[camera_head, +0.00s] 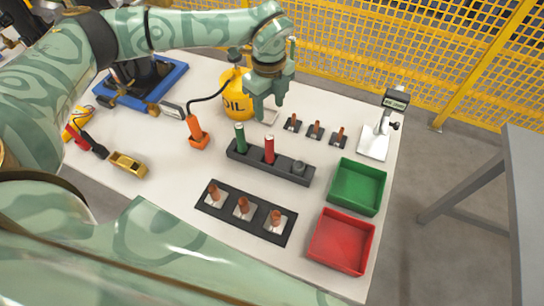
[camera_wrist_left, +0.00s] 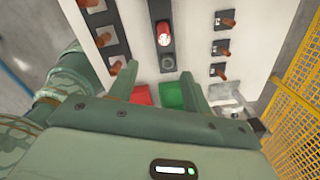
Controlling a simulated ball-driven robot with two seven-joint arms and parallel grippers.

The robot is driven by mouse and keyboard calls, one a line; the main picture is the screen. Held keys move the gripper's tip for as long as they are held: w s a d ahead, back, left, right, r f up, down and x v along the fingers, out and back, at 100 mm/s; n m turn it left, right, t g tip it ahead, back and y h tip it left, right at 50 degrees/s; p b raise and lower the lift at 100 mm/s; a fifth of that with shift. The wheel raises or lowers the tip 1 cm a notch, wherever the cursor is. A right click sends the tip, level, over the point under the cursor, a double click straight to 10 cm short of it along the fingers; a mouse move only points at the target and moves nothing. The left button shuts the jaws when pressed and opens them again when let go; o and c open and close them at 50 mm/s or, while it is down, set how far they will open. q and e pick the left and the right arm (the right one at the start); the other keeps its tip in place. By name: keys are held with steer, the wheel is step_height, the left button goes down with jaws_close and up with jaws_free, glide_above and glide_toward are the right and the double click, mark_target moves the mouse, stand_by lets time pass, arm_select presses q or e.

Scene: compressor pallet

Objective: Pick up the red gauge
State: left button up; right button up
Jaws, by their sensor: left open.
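The red gauge (camera_head: 269,149) is a red cylinder standing upright in the middle of a dark grey holder block (camera_head: 240,157) on the white table. In the left wrist view the red gauge (camera_wrist_left: 164,34) is seen from above, beyond the fingertips. A green gauge (camera_head: 239,136) stands in the same block to its left, and a grey socket or stub (camera_head: 298,167) is to its right. My left gripper (camera_head: 268,110) is open and empty, above and behind the block, apart from the red gauge. The wrist view shows its spread fingers (camera_wrist_left: 157,86). My right gripper is not in view.
A green tray (camera_head: 382,190) and a red tray (camera_head: 371,249) sit at the table's right. A yellow oil can (camera_head: 236,108) stands close to the left gripper. Small copper-coloured fittings stand in a front plate (camera_head: 259,217) and a back row (camera_head: 316,131). Yellow fencing stands behind.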

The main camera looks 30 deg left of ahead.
mark_target(269, 137)
arm_select(q)
step_height(269, 137, down, 12)
steer(key=shift+r+b, duration=0.1)
steer(key=shift+b, duration=1)
steer(key=f, duration=0.1)
steer(key=f+b, duration=0.1)
steer(key=f, duration=0.1)
steer(key=w+f+b, duration=0.1)
steer(key=f, duration=0.1)
steer(key=shift+a+f, duration=0.15)
steer(key=shift+a, duration=0.15)
steer(key=shift+c, duration=0.9)
steer(key=c, duration=0.9)
